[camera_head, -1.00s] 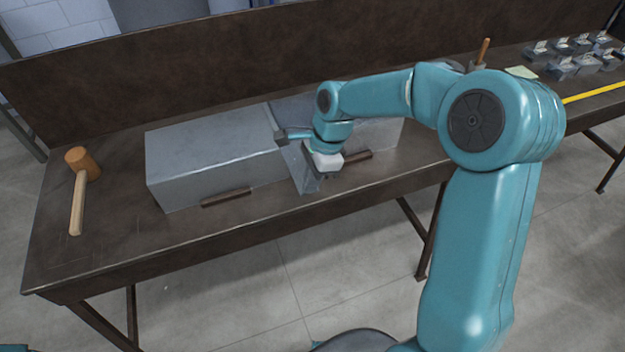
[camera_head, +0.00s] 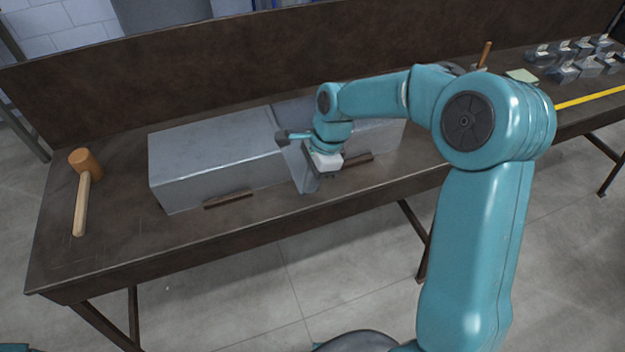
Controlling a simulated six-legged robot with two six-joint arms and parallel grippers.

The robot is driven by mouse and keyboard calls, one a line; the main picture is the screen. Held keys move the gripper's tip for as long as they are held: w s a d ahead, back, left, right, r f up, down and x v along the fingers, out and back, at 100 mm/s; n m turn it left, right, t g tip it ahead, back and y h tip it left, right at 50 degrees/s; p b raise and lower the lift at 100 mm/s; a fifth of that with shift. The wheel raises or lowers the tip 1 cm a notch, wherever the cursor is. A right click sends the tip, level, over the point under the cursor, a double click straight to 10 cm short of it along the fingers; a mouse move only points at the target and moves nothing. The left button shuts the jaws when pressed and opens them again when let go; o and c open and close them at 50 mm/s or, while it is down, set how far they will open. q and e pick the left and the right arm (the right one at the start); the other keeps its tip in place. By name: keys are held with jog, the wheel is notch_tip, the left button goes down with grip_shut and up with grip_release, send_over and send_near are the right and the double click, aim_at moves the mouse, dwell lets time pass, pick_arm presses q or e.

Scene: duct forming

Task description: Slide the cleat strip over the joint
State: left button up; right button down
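A long grey sheet-metal duct section (camera_head: 215,155) lies on the brown bench. A second grey section (camera_head: 385,134) lies to its right, partly behind my arm. The joint (camera_head: 298,172) between them shows as a narrow sloping metal face beside my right gripper. My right gripper (camera_head: 325,172) is low at the front of this joint, on its right side. Its fingers are small and dark, and I cannot tell whether they are open or shut. I cannot make out the cleat strip as a separate piece; the gripper and arm hide part of the joint. My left gripper is out of view.
A wooden mallet (camera_head: 84,180) lies at the bench's left end. Dark bars (camera_head: 228,199) lie along the duct's front edge. A yellow tape (camera_head: 590,99), a pale green pad (camera_head: 521,76) and several small metal pieces (camera_head: 578,66) are at the right. The bench's front strip is clear.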

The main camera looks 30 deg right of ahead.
aim_at(292, 156)
jog(key=shift+w+d+p, duration=0.2)
jog(key=shift+w+p, duration=0.2)
jog(key=shift+w, duration=0.45)
jog(key=shift+w+d+p, duration=0.2)
jog(key=shift+w+p, duration=0.2)
jog(key=shift+w, duration=0.4)
jog(key=shift+w+d+r+p, duration=0.1)
jog(key=shift+w+d+p, duration=0.1)
jog(key=shift+w+p, duration=0.55)
jog(key=shift+w+d+p, duration=0.2)
jog(key=shift+w+p, duration=0.25)
jog(key=shift+w, duration=0.75)
jog(key=shift+w+d+p, duration=0.15)
jog(key=shift+w+p, duration=0.3)
jog(key=shift+w+d+p, duration=0.2)
jog(key=shift+w+p, duration=0.25)
jog(key=shift+w, duration=0.3)
jog(key=shift+w+d+p, duration=0.15)
jog(key=shift+w+p, duration=0.3)
jog(key=shift+w, duration=0.3)
jog(key=shift+w, duration=0.1)
jog(key=shift+w+d+p, duration=0.25)
jog(key=shift+w+p, duration=0.45)
jog(key=shift+w, duration=0.25)
jog(key=shift+w+d+p, duration=0.25)
jog(key=shift+w+p, duration=0.45)
jog(key=shift+w, duration=0.2)
